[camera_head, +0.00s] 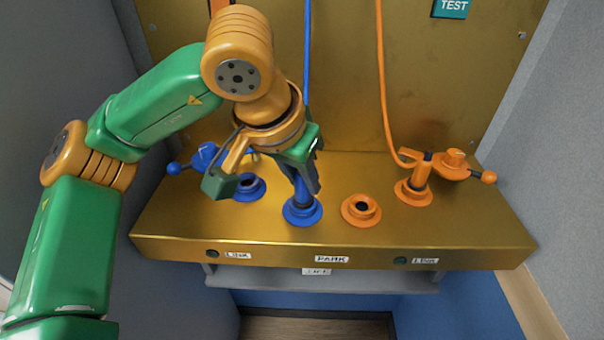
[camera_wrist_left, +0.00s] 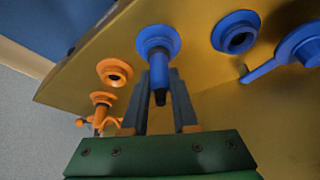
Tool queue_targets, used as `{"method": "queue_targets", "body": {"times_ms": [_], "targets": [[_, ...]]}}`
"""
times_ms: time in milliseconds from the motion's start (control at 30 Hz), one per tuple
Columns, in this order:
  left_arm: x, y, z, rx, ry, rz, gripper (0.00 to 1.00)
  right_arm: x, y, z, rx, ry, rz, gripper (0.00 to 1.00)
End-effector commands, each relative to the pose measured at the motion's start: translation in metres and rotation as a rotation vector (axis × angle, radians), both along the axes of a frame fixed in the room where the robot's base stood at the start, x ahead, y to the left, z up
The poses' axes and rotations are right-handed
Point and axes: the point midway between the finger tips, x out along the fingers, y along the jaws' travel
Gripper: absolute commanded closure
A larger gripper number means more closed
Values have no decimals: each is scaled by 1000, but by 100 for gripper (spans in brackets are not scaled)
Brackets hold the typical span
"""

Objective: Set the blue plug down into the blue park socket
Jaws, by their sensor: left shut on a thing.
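The blue plug (camera_head: 301,195) stands roughly upright at the blue park socket (camera_head: 303,216), on the middle of the brass shelf. My left gripper (camera_head: 305,184) is above that socket, shut on the plug. In the left wrist view the plug (camera_wrist_left: 158,72) sits between the two fingers (camera_wrist_left: 160,107), its far end meeting the blue socket ring (camera_wrist_left: 157,39). The socket's opening is hidden by the plug, and I cannot tell how deep the plug sits. The right gripper is in neither view.
An empty blue socket (camera_head: 249,188) lies to the left, beside a blue lever (camera_head: 199,158). An empty orange socket (camera_head: 361,210) lies to the right. Beyond it an orange plug (camera_head: 419,176) stands in its socket, near an orange lever (camera_head: 456,166). Blue and orange cables hang behind.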

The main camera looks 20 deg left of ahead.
Motion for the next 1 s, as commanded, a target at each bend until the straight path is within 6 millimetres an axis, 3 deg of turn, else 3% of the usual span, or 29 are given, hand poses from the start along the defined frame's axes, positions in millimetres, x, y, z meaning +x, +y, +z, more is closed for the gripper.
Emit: {"method": "queue_targets", "body": {"times_ms": [267, 300, 433, 733, 1000], "targets": [[0, 0, -1, 0, -1, 0, 100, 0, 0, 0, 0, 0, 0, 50], [0, 0, -1, 0, -1, 0, 70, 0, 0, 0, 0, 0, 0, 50], [0, 0, -1, 0, -1, 0, 38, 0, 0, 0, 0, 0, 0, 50], [-1, 0, 2, 0, -1, 0, 38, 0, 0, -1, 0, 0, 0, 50], [-21, 5, 51, -1, -4, 1, 38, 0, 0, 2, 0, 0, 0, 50]]}}
